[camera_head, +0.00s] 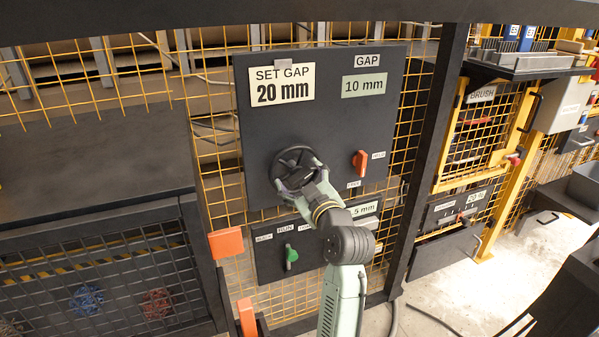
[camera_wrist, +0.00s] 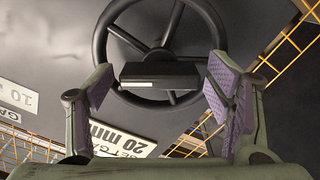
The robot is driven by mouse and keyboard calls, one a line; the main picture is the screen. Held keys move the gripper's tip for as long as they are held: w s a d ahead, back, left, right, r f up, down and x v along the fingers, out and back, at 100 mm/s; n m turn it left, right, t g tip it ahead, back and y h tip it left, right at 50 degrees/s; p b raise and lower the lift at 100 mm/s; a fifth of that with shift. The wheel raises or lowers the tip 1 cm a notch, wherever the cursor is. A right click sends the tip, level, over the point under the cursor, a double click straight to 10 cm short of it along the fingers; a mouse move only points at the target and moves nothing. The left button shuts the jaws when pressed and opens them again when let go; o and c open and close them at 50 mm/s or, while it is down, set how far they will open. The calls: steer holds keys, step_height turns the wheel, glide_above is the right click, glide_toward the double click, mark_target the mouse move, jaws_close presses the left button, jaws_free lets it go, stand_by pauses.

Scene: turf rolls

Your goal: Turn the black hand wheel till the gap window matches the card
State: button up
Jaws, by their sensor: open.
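The black hand wheel (camera_head: 293,167) is on the dark panel (camera_head: 330,130), below the SET GAP card. The card (camera_head: 282,84) reads 20 mm. The gap window (camera_head: 364,86) at the panel's upper right reads 10 mm. My gripper (camera_head: 298,180) is at the wheel in the head view and covers part of it. In the wrist view the wheel (camera_wrist: 128,88) shows its rim and spokes, with a black block (camera_wrist: 158,74) across its lower middle. My gripper (camera_wrist: 160,92) is open, its purple pads on either side of that block. I cannot tell whether the pads touch anything.
A red-orange lever (camera_head: 360,162) is right of the wheel on the same panel. Yellow mesh (camera_head: 215,150) surrounds the panel. A dark post (camera_head: 432,140) stands to its right.

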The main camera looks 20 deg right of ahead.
steer(key=shift+w, duration=0.35)
steer(key=shift+c, duration=0.4)
steer(key=c, duration=1.6)
